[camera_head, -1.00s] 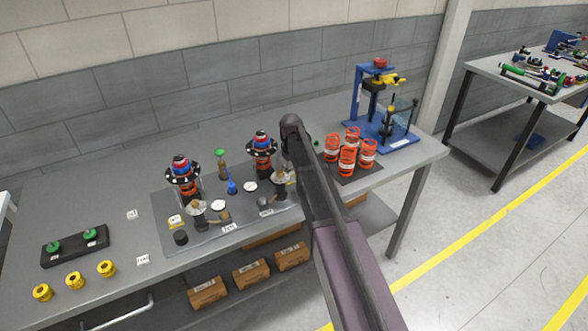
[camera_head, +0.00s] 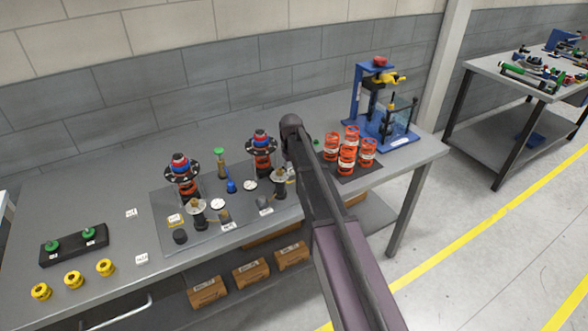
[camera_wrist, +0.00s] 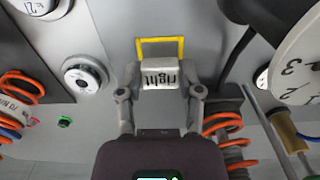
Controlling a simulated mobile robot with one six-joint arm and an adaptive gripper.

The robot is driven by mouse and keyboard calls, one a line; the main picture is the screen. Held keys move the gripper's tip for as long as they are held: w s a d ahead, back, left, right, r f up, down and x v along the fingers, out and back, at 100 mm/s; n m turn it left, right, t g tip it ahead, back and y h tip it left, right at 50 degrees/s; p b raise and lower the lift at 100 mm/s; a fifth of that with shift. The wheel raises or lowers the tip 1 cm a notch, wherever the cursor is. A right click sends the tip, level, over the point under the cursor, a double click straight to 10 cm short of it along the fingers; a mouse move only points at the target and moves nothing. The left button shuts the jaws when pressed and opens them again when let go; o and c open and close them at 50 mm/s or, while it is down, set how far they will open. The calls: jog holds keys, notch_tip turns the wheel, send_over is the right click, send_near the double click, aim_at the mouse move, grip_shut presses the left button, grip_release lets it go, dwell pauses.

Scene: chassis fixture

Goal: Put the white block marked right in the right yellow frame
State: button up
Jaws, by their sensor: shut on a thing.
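The white block (camera_wrist: 161,76) marked "right" shows in the wrist view with its lettering upside down. My gripper (camera_wrist: 161,88) is shut on it, one finger on each side. A yellow frame (camera_wrist: 160,40) lies on the grey surface just beyond the block in that view. The block's top edge overlaps the frame's lower part, and I cannot tell whether they touch. In the head view my gripper is hidden behind my own dark arm. Another yellow frame with a white block (camera_head: 175,219) shows at the left of the mat there.
In the wrist view a round white dial (camera_wrist: 300,68) is close at the right, and orange coils (camera_wrist: 222,124) are beside my right finger. A round white fixture (camera_wrist: 84,76) is at the left. In the head view, orange spring cylinders (camera_head: 347,160) stand right of my arm.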

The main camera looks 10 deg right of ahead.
jog(key=shift+f, duration=0.25)
dwell(0.3)
jog(key=shift+f+b, duration=0.65)
jog(key=shift+b, duration=0.2)
jog(key=shift+f+b, duration=0.25)
jog(key=shift+b, duration=0.05)
dwell(1.3)
jog(key=o, duration=1)
jog(key=shift+r, duration=0.1)
notch_tip(320, 180, up, 3)
jog(key=p, duration=0.3)
jog(key=shift+s, duration=0.15)
jog(key=shift+r+p, duration=1.95)
jog(key=shift+p, duration=0.1)
